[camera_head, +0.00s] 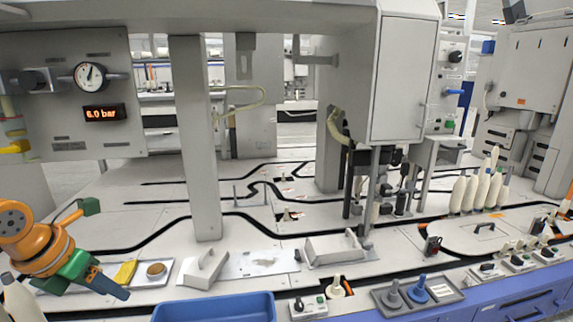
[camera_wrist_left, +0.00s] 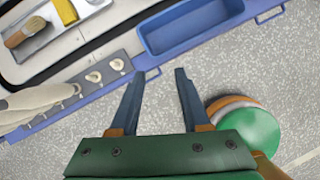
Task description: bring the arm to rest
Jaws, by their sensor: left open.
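My left gripper (camera_head: 120,292) shows at the lower left of the head view, at the end of my orange arm, with a green body and dark blue fingers. In the left wrist view its two fingers (camera_wrist_left: 160,75) stand apart with nothing between them, so it is open and empty. Beneath it is speckled grey floor, in front of the bench edge. In the head view it is left of the blue bin (camera_head: 215,308). My right gripper is in neither view.
A tray (camera_head: 165,280) with a yellow sponge (camera_head: 125,272) and a brush (camera_head: 156,269) lies just beyond the gripper. A grey tray (camera_head: 440,299) with blue and grey bobbins is at the front right. White bobbins (camera_head: 470,192) stand further back. The wrist view shows clear floor (camera_wrist_left: 285,80).

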